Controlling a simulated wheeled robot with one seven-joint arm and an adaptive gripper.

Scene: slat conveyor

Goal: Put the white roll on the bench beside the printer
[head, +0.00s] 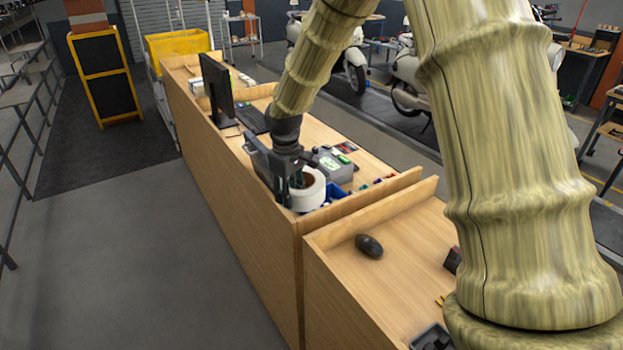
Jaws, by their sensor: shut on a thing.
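The white roll (312,196) has a brown core and is at the near end of the wooden bench (232,158). My gripper (286,192) points down at the roll's left side and is shut on it. The fingers hide part of the roll. I cannot tell whether the roll touches the bench top or hangs just above it. A grey device with a lit green screen (335,166), perhaps the printer, stands right behind the roll, close to it.
A blue item (337,192) and small coloured things lie right of the roll. A monitor (217,90) and keyboard (252,118) stand farther back. A raised wooden edge closes the bench's near end. A nearer wooden counter holds a black mouse (369,245). My arm hides part of the bench.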

